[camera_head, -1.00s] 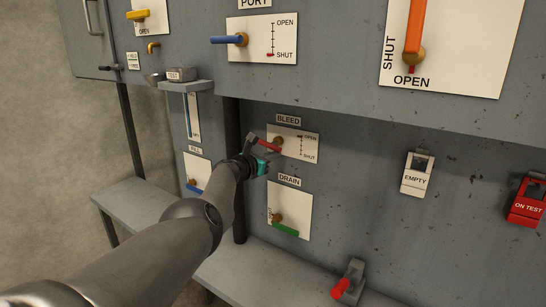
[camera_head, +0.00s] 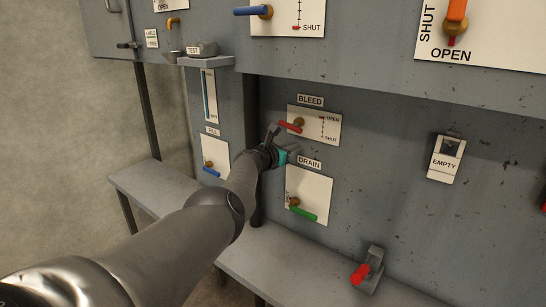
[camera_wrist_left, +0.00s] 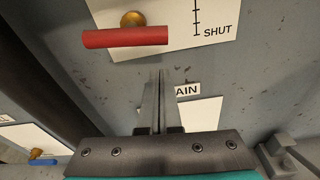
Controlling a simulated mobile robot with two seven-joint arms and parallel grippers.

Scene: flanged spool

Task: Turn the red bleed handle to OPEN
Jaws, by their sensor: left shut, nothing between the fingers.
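The red bleed handle (camera_head: 290,127) sits on a brass knob on a white plate below the BLEED label in the head view. The plate's scale has OPEN at the top and SHUT at the bottom. In the wrist view the handle (camera_wrist_left: 125,37) lies nearly level across the front of the knob. My left gripper (camera_head: 274,133) is in front of the panel, just below and left of the handle. In the wrist view its fingers (camera_wrist_left: 160,73) are together and empty, with their tips below the handle's right end and apart from it in the picture. My right gripper is not visible.
The DRAIN plate with a green handle (camera_head: 303,214) is below. A blue handle (camera_head: 211,172) is at lower left. A small shelf with a TEST block (camera_head: 201,49) juts out at upper left. A ledge (camera_head: 290,270) with a red-tipped lever (camera_head: 361,274) runs below.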

